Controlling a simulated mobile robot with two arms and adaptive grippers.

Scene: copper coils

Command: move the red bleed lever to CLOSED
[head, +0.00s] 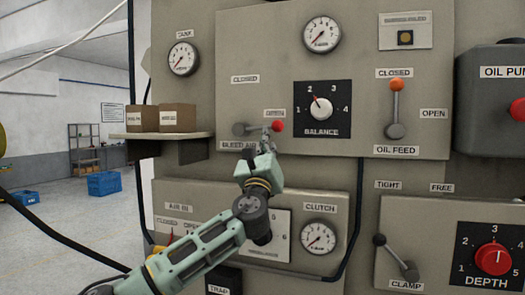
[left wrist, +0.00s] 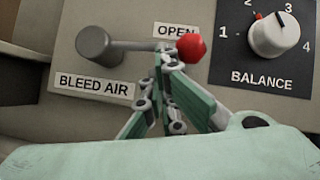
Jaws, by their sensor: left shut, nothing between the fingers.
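The bleed lever has a grey hub and arm with a red ball knob (head: 277,125). Its arm lies about level, pointing right, with the knob by the OPEN label. A CLOSED label (head: 245,79) sits above the hub. In the left wrist view the red knob (left wrist: 191,49) and the lever hub (left wrist: 96,43) show above the BLEED AIR label. My left gripper (head: 268,140) is shut, its fingertips at the lever arm just left of the knob; it also shows in the left wrist view (left wrist: 163,58). Whether the fingertips touch the lever I cannot tell. My right gripper is not in view.
The BALANCE dial (head: 321,108) is right of the knob. The orange-tipped OIL FEED lever (head: 396,100) stands upright farther right. A shelf with two boxes (head: 178,117) juts out at left. The CLUTCH gauge (head: 318,238) is below.

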